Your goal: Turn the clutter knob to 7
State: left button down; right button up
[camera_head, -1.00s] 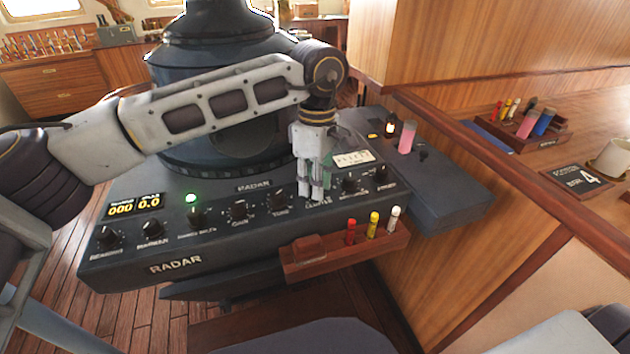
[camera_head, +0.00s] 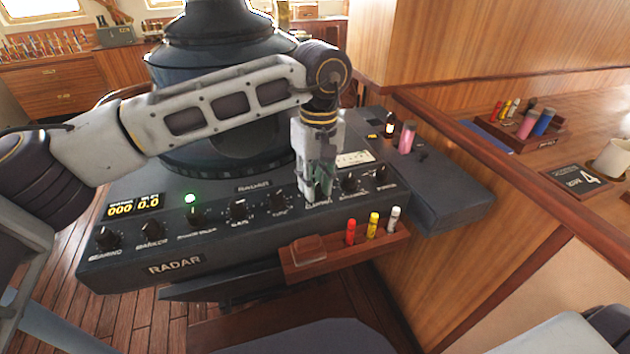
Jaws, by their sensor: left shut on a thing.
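The dark radar console (camera_head: 215,250) has a row of black knobs along its sloped front. My left gripper (camera_head: 318,195) comes down on this row, fingers shut on the clutter knob, between the tune knob (camera_head: 279,204) and another knob (camera_head: 349,182) to its right. The fingers hide the clutter knob and its pointer, so its setting cannot be read. Part of the label under it shows. My right gripper is not in view.
A small wooden rack (camera_head: 340,250) with red, yellow and white markers hangs on the console front, just below the gripper. A pink cylinder (camera_head: 407,138) and a small lamp (camera_head: 389,126) stand at the console's right. A wooden rail (camera_head: 500,180) borders the right side.

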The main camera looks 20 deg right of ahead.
aim_at(317, 184)
pick_arm(q)
jog(key=shift+r, duration=0.1)
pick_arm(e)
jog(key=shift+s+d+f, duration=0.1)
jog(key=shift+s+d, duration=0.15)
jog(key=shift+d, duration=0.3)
pick_arm(q)
jog(key=c, duration=1.5)
grip_release()
jog(key=o, duration=0.3)
jog(key=shift+r, duration=0.8)
jog(key=r, duration=1)
jog(key=shift+w+d+r, duration=0.1)
jog(key=shift+d+r, duration=0.05)
jog(key=shift+d, duration=0.1)
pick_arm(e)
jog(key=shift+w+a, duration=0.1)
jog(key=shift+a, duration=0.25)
pick_arm(q)
jog(key=shift+r, duration=0.1)
